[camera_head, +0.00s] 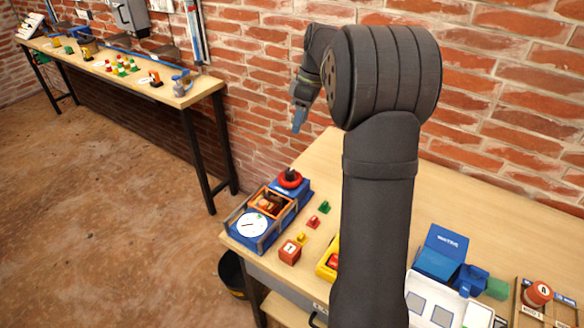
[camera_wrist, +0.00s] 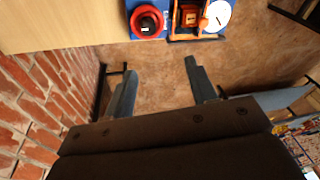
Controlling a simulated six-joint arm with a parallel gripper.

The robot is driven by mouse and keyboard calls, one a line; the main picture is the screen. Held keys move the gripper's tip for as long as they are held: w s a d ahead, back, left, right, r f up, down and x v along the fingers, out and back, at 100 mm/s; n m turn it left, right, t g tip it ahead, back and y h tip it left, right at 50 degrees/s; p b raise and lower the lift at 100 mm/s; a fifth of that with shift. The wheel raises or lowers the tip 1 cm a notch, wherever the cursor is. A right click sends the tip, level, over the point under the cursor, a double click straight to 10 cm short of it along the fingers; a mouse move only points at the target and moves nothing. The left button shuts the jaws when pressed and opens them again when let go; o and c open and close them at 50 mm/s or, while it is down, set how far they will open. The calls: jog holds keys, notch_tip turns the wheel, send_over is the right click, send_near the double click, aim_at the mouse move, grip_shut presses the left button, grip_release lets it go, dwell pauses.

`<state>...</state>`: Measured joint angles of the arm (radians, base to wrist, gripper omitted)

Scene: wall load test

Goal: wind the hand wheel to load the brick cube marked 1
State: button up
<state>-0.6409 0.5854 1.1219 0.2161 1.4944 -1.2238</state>
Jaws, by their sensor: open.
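The test rig is a blue base with a red hand wheel (camera_head: 290,178) at its back end, an orange frame (camera_head: 268,201) in the middle and a white dial (camera_head: 252,225) at the front. A red-brown cube (camera_head: 290,252) with a white mark stands on the table in front of the rig; the mark is too small to read surely. My gripper (camera_head: 299,120) is high behind the rig, apart from it. In the wrist view my gripper (camera_wrist: 161,66) is open and empty, with the red wheel (camera_wrist: 147,21) beyond its fingertips.
Small green (camera_head: 323,207), red (camera_head: 313,222) and yellow (camera_head: 301,240) blocks lie right of the rig. A yellow container (camera_head: 327,264) is partly hidden by my arm. A brick wall (camera_head: 262,90) stands behind. A blue box (camera_head: 441,250) is at the right.

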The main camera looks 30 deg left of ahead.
aim_at(290, 171)
jog(key=w+d+f+n+g+y, duration=0.1)
jog(key=w+d+f+n+y, duration=0.1)
jog(key=w+n, duration=0.3)
jog(key=shift+n, duration=0.5)
jog(key=x, duration=1.1)
jog(key=s+d+x, duration=0.1)
jog(key=x, duration=0.5)
jog(key=shift+s+f, duration=0.15)
jog(key=shift+f, duration=0.1)
jog(key=c, duration=1)
